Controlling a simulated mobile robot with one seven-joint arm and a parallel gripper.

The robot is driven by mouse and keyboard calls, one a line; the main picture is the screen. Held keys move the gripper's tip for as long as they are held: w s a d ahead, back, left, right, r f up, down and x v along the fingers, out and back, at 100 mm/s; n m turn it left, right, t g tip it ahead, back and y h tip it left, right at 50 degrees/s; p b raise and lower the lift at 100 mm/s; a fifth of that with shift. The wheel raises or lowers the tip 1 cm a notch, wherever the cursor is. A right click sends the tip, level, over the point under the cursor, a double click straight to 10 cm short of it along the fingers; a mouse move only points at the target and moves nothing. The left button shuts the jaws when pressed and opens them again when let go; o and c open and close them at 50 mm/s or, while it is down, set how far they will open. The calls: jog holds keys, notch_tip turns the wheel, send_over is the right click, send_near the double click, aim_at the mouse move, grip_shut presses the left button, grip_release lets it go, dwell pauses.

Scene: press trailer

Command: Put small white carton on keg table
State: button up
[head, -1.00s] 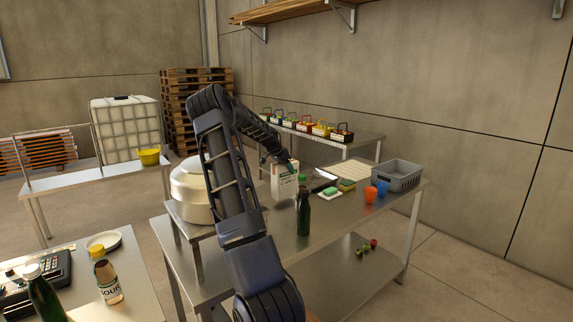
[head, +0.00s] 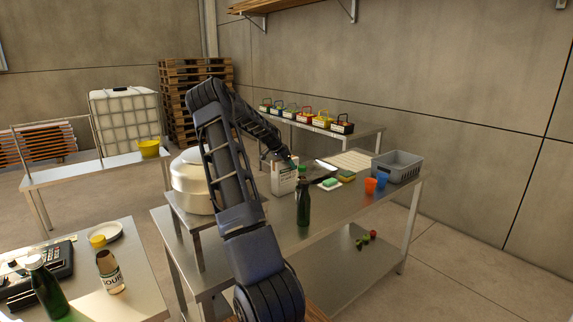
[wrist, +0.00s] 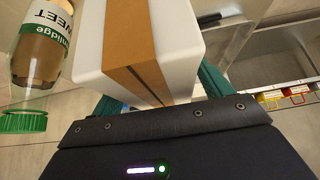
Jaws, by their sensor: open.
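The small white carton (head: 283,182) stands upright on the steel bench (head: 335,215), behind a dark green bottle (head: 303,205). In the wrist view the carton (wrist: 185,45) is white with a brown band and fills the space in front of my gripper. My gripper (wrist: 160,90) is open, with one teal finger on each side of the carton. It reaches the carton's top in the head view (head: 288,160). A cream keg-like vessel (head: 190,185) stands on a small steel table (head: 203,232) to the left; my arm hides part of it.
A labelled bottle with a green cap (wrist: 38,60) is close beside the carton in the wrist view.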

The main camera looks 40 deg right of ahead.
jog(key=shift+r, duration=0.1)
jog(key=v, duration=1)
jog(key=shift+a+r, duration=0.1)
jog(key=shift+r, duration=0.1)
jog(key=shift+v, duration=0.85)
